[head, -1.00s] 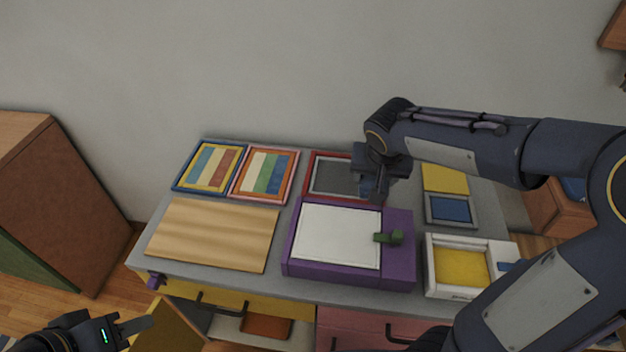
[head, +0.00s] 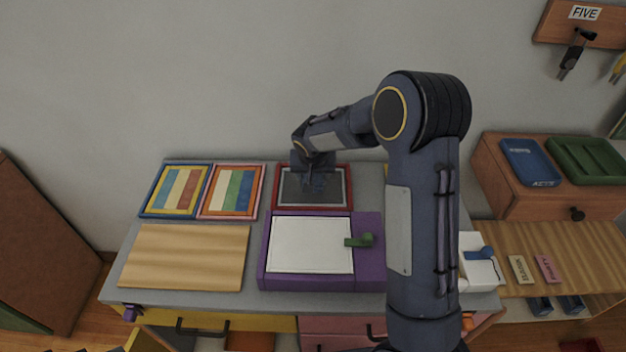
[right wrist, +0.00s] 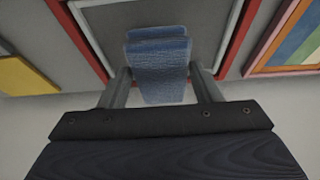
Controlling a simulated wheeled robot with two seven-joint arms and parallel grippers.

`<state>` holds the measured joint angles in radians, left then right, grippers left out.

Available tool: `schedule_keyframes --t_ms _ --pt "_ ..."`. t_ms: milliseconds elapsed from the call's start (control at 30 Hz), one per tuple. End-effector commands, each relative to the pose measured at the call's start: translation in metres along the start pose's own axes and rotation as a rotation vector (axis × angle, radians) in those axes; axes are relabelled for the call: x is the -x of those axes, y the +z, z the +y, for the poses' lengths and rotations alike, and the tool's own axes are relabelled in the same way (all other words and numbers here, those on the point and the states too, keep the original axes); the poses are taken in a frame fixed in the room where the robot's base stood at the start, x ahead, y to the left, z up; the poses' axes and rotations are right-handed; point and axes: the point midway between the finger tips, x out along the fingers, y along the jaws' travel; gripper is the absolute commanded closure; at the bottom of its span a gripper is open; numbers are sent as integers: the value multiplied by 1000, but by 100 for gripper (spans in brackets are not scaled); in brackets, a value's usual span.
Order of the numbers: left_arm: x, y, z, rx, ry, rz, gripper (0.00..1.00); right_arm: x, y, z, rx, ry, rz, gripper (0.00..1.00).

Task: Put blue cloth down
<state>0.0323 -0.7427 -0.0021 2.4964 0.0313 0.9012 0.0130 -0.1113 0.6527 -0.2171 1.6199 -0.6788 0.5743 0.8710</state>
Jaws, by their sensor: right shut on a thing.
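My right gripper (head: 314,183) is over the grey inside of the red-framed tray (head: 347,170) at the back middle of the table. In the right wrist view, the right gripper (right wrist: 162,90) is shut on a folded blue cloth (right wrist: 160,68), which sits between its two fingers. The red frame (right wrist: 245,35) and a light inner border surround the grey area beyond the cloth. Whether the cloth touches the tray cannot be told. In the head view the cloth is mostly hidden by the gripper. My left gripper is not clearly in view.
Two striped framed panels (head: 205,165) lie left of the red-framed tray. A purple box (head: 368,275) with a white top and green handle stands in front, beside a wooden board (head: 185,257). My right arm hides the table's right part. Blue and green trays (head: 530,160) stand far right.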

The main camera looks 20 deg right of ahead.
Motion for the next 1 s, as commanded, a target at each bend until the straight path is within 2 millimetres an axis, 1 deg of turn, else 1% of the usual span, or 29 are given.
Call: schedule_keyframes --t_ms 100,200,433,600,633,733,767,800,1000 --pt "0 0 0 0 0 0 64 -18 8 0 2 3 -3 67" --pt "0 0 0 0 0 0 64 -27 12 0 0 1 -1 67" --pt "0 0 0 0 0 0 64 -28 12 0 0 0 1 67" --pt "-5 3 -2 0 0 0 64 -32 14 0 0 0 0 67" --pt "-4 2 -2 0 0 0 64 -30 13 0 0 0 0 38" --pt "-3 2 -2 0 0 0 64 -30 13 0 0 0 0 25" --pt "-3 2 -2 0 0 0 64 -30 13 0 0 0 0 21" --pt "-3 2 -2 0 0 0 64 -30 13 0 0 0 0 20" --pt "-3 2 -2 0 0 0 64 -30 13 0 0 0 0 20"
